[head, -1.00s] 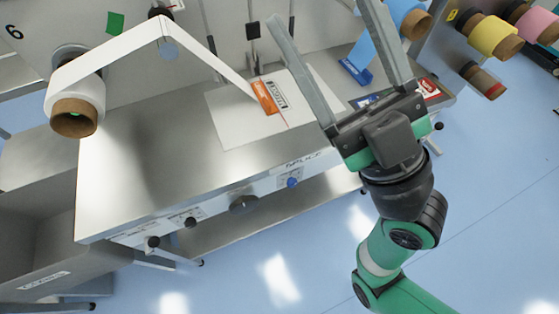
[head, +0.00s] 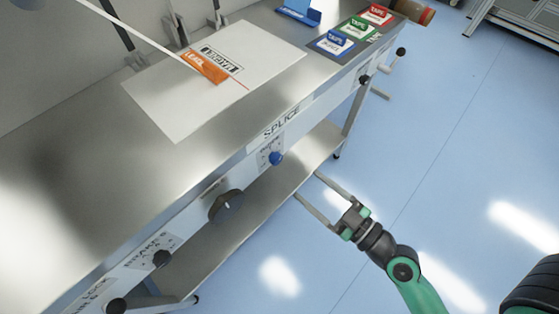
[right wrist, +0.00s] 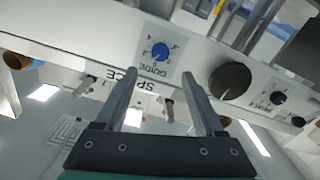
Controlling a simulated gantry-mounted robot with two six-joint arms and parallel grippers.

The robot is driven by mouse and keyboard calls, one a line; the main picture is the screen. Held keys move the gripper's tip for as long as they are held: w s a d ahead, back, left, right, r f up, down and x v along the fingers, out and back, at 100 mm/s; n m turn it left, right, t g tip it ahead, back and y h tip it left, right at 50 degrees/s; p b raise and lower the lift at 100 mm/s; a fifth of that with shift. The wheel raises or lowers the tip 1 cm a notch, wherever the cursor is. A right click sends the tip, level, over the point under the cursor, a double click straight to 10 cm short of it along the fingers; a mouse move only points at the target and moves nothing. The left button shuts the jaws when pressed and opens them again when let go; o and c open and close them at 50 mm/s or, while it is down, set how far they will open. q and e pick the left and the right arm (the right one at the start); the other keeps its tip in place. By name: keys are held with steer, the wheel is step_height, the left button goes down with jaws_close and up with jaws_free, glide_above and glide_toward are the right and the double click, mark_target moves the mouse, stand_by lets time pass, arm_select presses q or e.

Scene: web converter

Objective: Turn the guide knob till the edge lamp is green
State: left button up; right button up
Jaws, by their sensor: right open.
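The guide knob (head: 276,158) is a small blue knob on the bench's front panel. In the right wrist view the blue knob (right wrist: 159,51) sits on a white plate lettered GUIDE, with marks around it. My right gripper (head: 307,185) is open and empty, its fingers pointing toward the panel from the front right. In the right wrist view the fingertips (right wrist: 160,74) stand either side of the knob's line, apart from it. I cannot make out the edge lamp in either view. My left gripper is not in view.
A large black knob (head: 226,205) is left of the guide knob, with smaller black brake knobs (head: 162,258) beyond. A lower shelf (head: 250,215) juts below the panel. The floor in front is clear.

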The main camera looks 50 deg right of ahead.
mark_target(279, 161)
steer(key=w+p, duration=0.1)
steer(key=w, duration=0.2)
steer(key=w+p, duration=0.1)
steer(key=w, duration=0.2)
steer(key=w+p, duration=0.1)
steer(key=w, duration=0.3)
steer(key=shift+d+r, duration=0.15)
steer(key=shift+d, duration=0.1)
steer(key=shift+w, duration=0.2)
jaws_close()
